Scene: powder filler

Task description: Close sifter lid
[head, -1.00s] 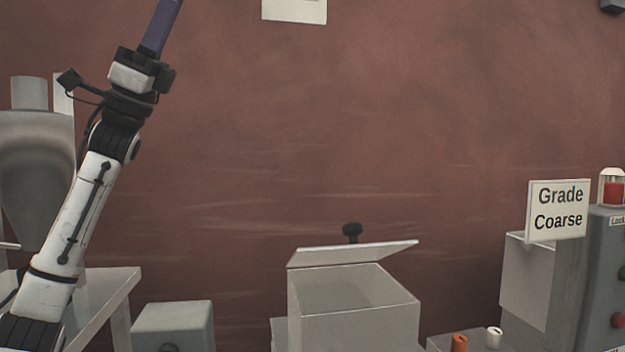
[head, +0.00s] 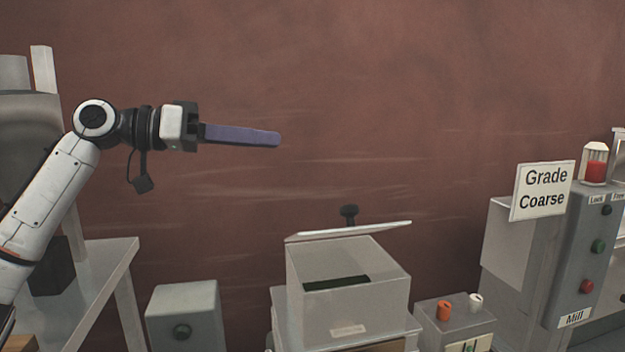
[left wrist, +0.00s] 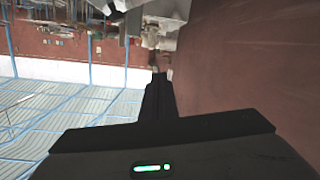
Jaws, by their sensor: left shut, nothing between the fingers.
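The sifter (head: 350,300) is a grey box at the lower middle of the head view. My left gripper (head: 278,139) is shut and empty. Its long purple-grey fingers point right, above and to the left of the lid, clear of it. In the left wrist view the dark fingers (left wrist: 159,85) are together. My right gripper is not in view.
A mill (head: 575,260) with buttons and a "Grade Coarse" sign (head: 543,190) stands at right. A small box with an orange knob (head: 444,310) and a white knob (head: 475,302) is beside the sifter. A grey box (head: 185,315) and a table (head: 105,258) are at left.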

